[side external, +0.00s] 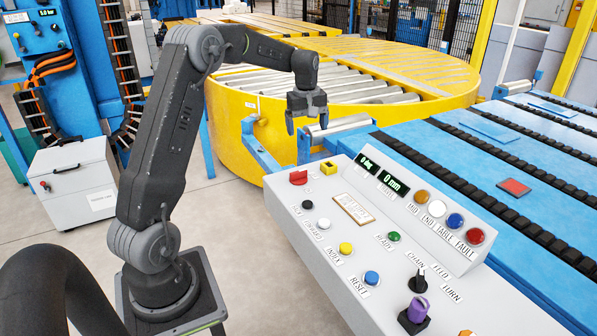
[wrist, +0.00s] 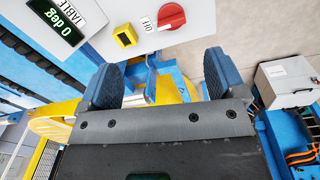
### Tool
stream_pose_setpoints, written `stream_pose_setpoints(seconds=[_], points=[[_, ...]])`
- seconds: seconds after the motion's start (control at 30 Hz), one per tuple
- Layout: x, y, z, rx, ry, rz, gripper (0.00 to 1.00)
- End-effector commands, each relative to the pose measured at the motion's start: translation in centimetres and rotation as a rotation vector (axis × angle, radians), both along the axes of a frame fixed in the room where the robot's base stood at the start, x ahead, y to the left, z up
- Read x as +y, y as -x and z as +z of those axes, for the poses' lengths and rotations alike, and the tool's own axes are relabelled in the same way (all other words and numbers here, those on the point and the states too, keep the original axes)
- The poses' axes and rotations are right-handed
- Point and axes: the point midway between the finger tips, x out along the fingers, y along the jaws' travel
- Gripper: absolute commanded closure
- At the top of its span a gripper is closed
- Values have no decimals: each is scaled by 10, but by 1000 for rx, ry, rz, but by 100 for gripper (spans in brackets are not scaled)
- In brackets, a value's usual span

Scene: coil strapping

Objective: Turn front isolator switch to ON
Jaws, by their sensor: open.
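A red rotary switch (side external: 298,177) sits at the far left corner of the grey control console (side external: 330,230). It also shows in the wrist view (wrist: 171,17), beside a label reading OFF (wrist: 146,24). Its ridge lies roughly in line with that label. My gripper (side external: 307,124) is open and empty, pointing down, above and beyond that console corner. In the wrist view my two fingers (wrist: 160,78) are spread apart, and the red switch lies past their tips, untouched.
A yellow square part (side external: 328,167) is close to the red switch. Push buttons, displays, lamps and a purple-topped knob (side external: 418,308) stand elsewhere on the console. Blue conveyor (side external: 480,135) and yellow turntable (side external: 235,125) lie behind. A grey cabinet (side external: 75,182) stands left.

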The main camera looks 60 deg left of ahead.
Motion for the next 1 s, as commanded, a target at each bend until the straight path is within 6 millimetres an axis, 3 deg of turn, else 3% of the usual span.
stream_pose_setpoints(seconds=[0.03,0.1,0.23,0.47,1.0], points=[[18,-1,-14,16,14,56,11],[35,-2,-27,29,25,115,11],[52,-2,-41,43,36,177,11],[54,-2,-62,48,41,190,11],[54,-2,-163,48,39,187,11]])
